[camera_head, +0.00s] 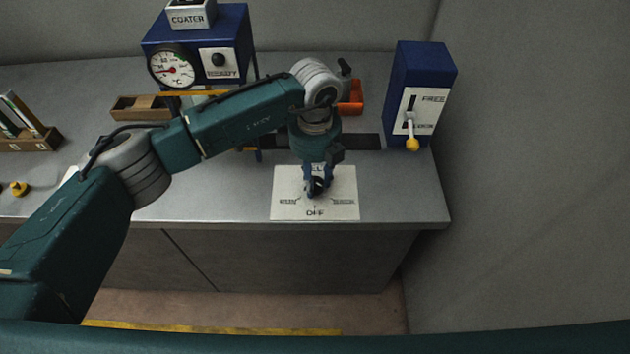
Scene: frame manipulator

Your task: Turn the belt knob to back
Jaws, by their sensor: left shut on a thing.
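The belt knob (318,187) is a small dark knob on a white label plate (345,180) on the grey bench. The plate reads "OFF" at its near edge, with small words at left and right. The lettering at its far edge is partly hidden by my arm. My left gripper (318,190) points down over the plate, with its fingers shut on the knob. The fingers cover most of the knob, so I cannot tell which way it points. My right gripper is not in view.
A blue coater box (236,28) with a round gauge (172,70) stands behind my arm. A blue box with a yellow-tipped lever (412,143) stands at the right. The bench's front right is clear.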

